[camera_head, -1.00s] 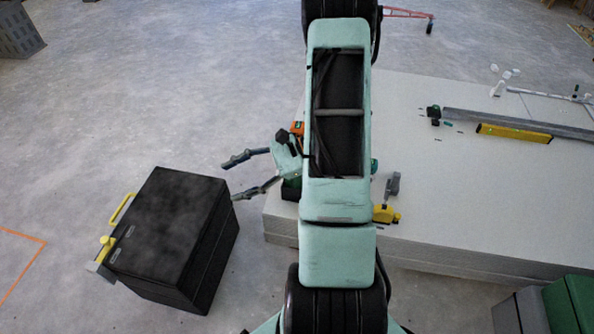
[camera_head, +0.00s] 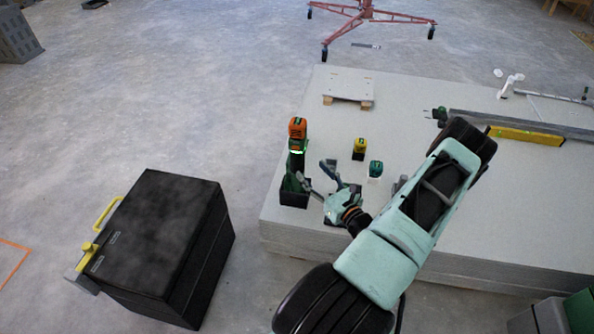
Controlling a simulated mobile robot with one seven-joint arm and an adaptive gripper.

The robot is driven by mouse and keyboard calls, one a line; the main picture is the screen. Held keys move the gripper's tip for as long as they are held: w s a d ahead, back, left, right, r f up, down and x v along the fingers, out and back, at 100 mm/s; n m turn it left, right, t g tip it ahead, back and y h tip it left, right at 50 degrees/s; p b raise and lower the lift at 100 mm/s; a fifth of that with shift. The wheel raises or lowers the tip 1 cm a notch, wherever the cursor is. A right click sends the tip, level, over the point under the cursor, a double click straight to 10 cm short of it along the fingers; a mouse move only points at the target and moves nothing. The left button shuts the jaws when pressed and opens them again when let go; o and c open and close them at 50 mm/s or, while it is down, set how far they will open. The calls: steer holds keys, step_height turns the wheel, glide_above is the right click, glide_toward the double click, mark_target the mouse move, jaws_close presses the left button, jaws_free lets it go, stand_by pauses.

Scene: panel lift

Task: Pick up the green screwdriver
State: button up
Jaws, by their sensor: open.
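I cannot clearly make out a green screwdriver; a small dark green item (camera_head: 440,114) lies at the left end of the grey bar, too small to identify. My gripper (camera_head: 313,171) is open and empty over the front left part of the panel stack (camera_head: 430,220). Its fingers point up and left. One fingertip is close to an upright orange-topped tool (camera_head: 297,130) standing in a dark green holder (camera_head: 293,196); I cannot tell whether they touch. My arm hides part of the stack at the right.
A yellow-topped item (camera_head: 360,147) and a green-topped item (camera_head: 375,170) stand behind my gripper. A small pallet (camera_head: 349,87) is at the far edge. A yellow level (camera_head: 525,136) lies at right. A black case (camera_head: 165,240) stands on the floor at left.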

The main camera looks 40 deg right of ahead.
mark_target(302, 159)
steer(key=w, duration=0.4)
steer(key=shift+d+b, duration=0.1)
steer(key=shift+b, duration=0.25)
steer(key=shift+w+d+r+b, duration=0.1)
steer(key=shift+w+b, duration=0.15)
steer(key=shift+w, duration=0.65)
steer(key=shift+w+a+r+b, duration=0.1)
steer(key=shift+w+b, duration=0.15)
steer(key=shift+w, duration=0.65)
steer(key=shift+w+d+r+b, duration=0.1)
steer(key=shift+w+b, duration=0.15)
steer(key=shift+w, duration=0.65)
jaws_close()
steer(key=shift+r, duration=0.15)
